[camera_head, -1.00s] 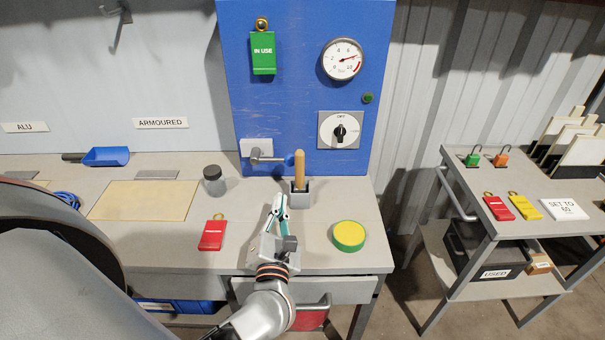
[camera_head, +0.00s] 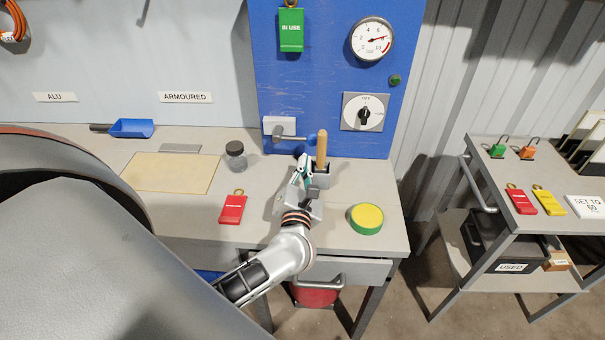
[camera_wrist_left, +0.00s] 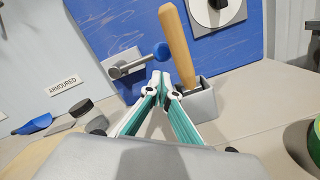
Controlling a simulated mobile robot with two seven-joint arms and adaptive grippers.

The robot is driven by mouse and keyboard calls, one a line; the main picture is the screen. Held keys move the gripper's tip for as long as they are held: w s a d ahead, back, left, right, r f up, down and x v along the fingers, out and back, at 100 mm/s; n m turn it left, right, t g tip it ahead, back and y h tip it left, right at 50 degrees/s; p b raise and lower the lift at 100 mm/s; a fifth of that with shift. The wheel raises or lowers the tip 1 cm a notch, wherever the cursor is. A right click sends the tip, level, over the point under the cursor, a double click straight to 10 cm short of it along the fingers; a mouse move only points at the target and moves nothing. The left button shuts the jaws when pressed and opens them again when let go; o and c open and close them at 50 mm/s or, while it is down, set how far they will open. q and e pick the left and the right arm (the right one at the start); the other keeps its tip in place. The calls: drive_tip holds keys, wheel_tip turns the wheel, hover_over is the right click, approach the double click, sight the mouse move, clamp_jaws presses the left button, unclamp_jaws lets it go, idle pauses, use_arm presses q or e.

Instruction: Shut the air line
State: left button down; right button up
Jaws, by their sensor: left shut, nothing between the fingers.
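The air line valve, a grey lever (camera_head: 292,136) on a pale square plate (camera_head: 279,125), is on the lower left of the blue panel (camera_head: 320,90). Its arm lies about level, pointing right to a blue ball end, which also shows in the left wrist view (camera_wrist_left: 161,49). My left gripper (camera_head: 305,160) is shut and empty, its fingertips just below the lever and near it. In the left wrist view the fingertips (camera_wrist_left: 160,76) are under the lever's arm; I cannot tell whether they touch. The pressure gauge (camera_head: 372,39) has its needle pointing right. My right gripper is not in view.
A wooden handle (camera_head: 321,149) stands upright in a grey holder (camera_head: 320,180), close right of my fingertips. A jar (camera_head: 236,156), red tag (camera_head: 232,208) and green-yellow disc (camera_head: 366,218) are on the bench. A green IN USE tag (camera_head: 291,31) hangs on the panel. A trolley stands right.

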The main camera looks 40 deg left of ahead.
use_arm(q)
drive_tip(key=x, duration=0.3)
drive_tip(key=shift+w, duration=0.1)
drive_tip(key=shift+a, duration=0.1)
drive_tip(key=shift+w, duration=0.15)
